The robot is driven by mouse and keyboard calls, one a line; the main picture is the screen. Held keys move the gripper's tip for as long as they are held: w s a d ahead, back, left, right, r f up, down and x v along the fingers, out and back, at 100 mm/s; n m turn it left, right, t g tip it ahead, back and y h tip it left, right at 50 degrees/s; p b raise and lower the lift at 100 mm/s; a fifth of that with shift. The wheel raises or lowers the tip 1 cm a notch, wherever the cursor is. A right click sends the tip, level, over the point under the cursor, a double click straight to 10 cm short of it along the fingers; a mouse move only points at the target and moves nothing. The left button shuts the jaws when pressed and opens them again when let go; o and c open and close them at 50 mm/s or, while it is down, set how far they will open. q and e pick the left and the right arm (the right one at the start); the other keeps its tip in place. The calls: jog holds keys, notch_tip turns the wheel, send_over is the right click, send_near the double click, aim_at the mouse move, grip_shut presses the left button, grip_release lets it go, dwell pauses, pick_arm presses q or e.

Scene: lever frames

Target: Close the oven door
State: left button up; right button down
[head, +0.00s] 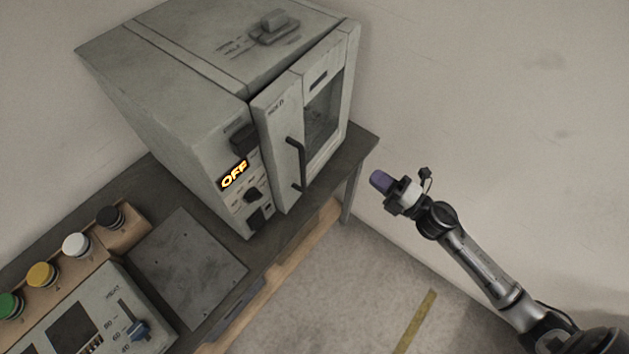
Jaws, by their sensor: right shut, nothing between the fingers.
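The grey oven (185,75) stands on a dark table in the upper middle of the head view. Its door (280,125) has a dark vertical handle (296,163) and a window. A dark gap shows between the door's top edge and the body, so the door looks slightly ajar; how far is hard to tell. My left gripper is out of view.
An orange OFF display (234,174) and knobs are left of the door. A control box (75,305) and several coloured buttons are at lower left, beside a flat metal plate (180,265). The floor (340,290) right of the table (365,143) is clear, with a wall behind.

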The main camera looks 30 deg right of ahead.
jog(key=s+a+n+g+y, duration=0.2)
jog(key=a+n+g+y, duration=0.15)
jog(key=n, duration=1.55)
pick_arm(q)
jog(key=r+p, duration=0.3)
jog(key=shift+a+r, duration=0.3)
pick_arm(e)
jog(key=x, duration=1.4)
jog(key=shift+a+f, duration=0.25)
jog(key=shift+f, duration=0.5)
